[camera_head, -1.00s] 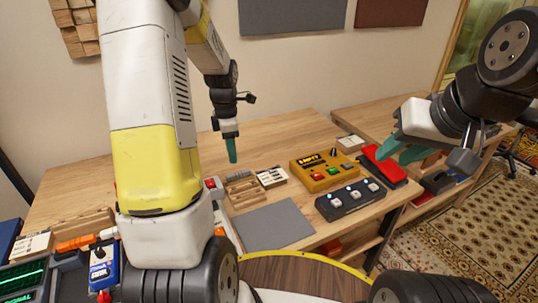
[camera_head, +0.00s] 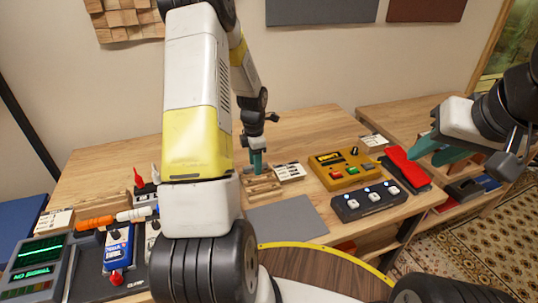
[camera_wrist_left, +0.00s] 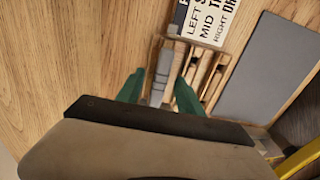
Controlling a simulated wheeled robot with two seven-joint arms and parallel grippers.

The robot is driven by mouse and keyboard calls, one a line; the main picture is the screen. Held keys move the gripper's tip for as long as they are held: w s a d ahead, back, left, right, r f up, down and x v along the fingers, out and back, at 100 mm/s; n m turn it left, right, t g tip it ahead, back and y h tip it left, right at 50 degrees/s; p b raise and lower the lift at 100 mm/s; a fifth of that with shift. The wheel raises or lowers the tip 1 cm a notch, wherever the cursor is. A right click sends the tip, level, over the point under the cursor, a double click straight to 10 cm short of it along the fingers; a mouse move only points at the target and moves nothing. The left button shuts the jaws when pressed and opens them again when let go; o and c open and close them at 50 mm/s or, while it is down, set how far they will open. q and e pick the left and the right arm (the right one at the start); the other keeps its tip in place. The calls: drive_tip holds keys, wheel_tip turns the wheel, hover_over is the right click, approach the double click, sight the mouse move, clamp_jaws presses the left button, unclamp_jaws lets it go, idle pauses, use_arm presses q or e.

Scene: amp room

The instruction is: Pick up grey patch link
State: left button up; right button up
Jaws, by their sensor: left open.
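The grey patch link (camera_wrist_left: 162,74) shows in the left wrist view as a narrow grey piece at the wooden rack (camera_wrist_left: 207,73). My left gripper (camera_wrist_left: 158,92) is open, with one teal finger to each side of the grey piece in that view. I cannot tell whether the fingers touch it. In the head view my left gripper (camera_head: 254,162) points down over the wooden rack (camera_head: 263,188), and the link cannot be made out there. My right gripper (camera_head: 438,152) hangs near the red pedal at the right; its finger gap is unclear.
A label card (camera_head: 289,171) stands beside the rack, and a grey mat (camera_head: 285,220) lies in front. A yellow box (camera_head: 341,170), a black footswitch (camera_head: 370,201) and a red pedal (camera_head: 402,165) are to the right. Blue pedals and a green-screen device (camera_head: 38,262) are at left.

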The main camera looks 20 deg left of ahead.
use_arm(q)
drive_tip(key=shift+f, duration=0.2)
idle(0.4)
clamp_jaws()
